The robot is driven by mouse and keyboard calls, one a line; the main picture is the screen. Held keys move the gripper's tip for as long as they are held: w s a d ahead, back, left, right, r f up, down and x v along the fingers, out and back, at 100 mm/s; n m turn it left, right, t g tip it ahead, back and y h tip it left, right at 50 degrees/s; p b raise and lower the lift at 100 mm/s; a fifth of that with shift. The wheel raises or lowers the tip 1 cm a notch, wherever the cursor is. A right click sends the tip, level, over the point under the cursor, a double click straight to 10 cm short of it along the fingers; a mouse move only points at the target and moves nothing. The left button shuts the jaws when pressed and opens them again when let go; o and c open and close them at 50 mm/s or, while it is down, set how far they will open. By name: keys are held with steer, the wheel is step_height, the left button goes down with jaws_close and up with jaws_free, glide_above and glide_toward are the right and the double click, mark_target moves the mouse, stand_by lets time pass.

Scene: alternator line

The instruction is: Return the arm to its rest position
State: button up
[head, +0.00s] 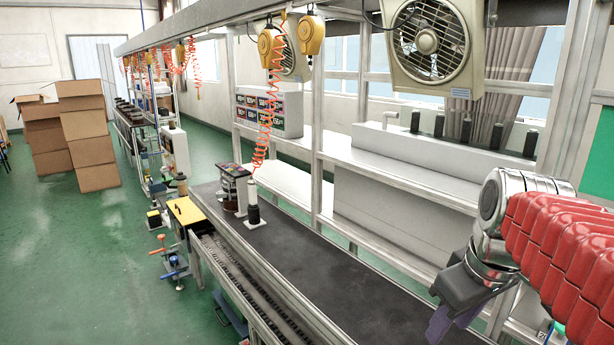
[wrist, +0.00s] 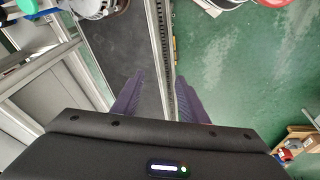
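My arm, with red covers and silver joints, comes in from the right edge of the head view. My gripper (head: 441,325) hangs at the lower right of that view, over the right side of the line, partly cut off by the bottom edge. In the wrist view my gripper (wrist: 158,95) shows two dark purple fingers set wide apart. Nothing is between the fingertips; the belt edge and metal rail lie below them. The gripper is open and empty.
A metal post (head: 317,120) and white bench (head: 400,200) stand behind. Cardboard boxes (head: 88,135) stand far left. Green floor at left is mostly clear.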

steer(key=s+a+f+m+t, duration=0.2)
steer(key=s+a+f+m, duration=0.2)
steer(key=s+a+f, duration=0.3)
steer(key=shift+s+a+f, duration=0.2)
steer(key=shift+s+f, duration=0.25)
steer(key=shift+f, duration=0.15)
